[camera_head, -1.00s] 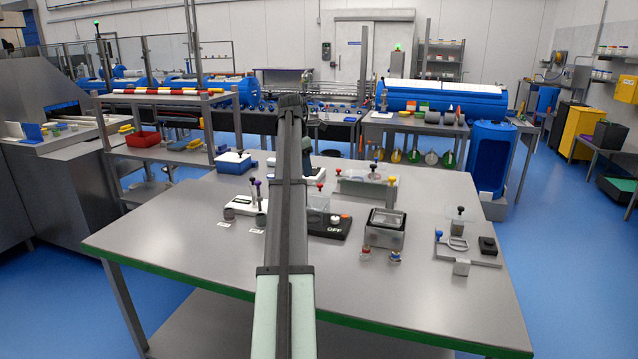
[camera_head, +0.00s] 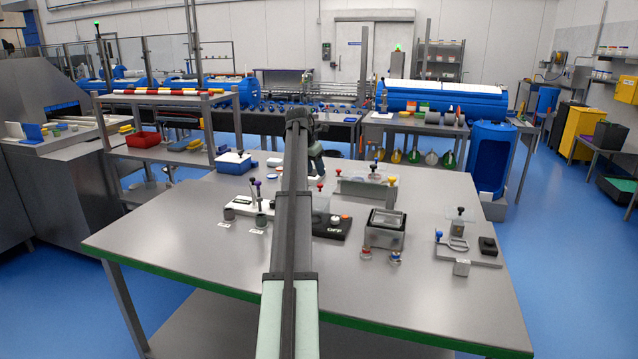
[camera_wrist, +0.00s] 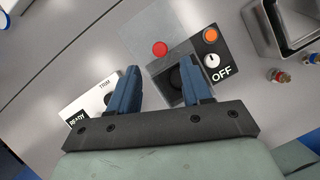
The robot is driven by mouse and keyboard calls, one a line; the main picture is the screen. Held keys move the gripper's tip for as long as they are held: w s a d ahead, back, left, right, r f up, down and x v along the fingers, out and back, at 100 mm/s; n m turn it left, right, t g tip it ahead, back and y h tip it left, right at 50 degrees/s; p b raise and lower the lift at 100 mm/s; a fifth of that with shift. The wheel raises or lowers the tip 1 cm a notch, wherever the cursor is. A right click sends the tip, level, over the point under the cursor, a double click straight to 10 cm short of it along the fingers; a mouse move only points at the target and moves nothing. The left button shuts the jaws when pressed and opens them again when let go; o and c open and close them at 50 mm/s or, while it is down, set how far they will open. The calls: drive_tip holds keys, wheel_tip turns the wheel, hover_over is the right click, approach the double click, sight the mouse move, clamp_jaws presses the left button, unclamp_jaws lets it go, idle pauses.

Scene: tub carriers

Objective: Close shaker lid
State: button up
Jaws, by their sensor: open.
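The shaker is a dark box on the table with an orange knob, a dial and the word OFF; its base (camera_head: 330,228) is partly hidden behind my arm in the head view. In the wrist view its base (camera_wrist: 188,62) has a dark square well between and beyond my fingers. Its clear lid (camera_wrist: 163,22) with a red knob (camera_wrist: 160,48) appears raised; the red knob also shows in the head view (camera_head: 320,187). My gripper (camera_wrist: 163,84) is open and empty, its blue fingers apart above the shaker. I cannot tell whether a finger touches it.
A white TRIM device (camera_wrist: 92,98) stands left of the shaker. A low tray with colored knobs (camera_head: 366,188) is behind. The front of the table (camera_head: 190,255) is clear.

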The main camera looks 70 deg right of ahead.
sight(319, 185)
drive_tip(key=shift+x, duration=3.45)
drive_tip(key=shift+c, duration=0.2)
clamp_jaws()
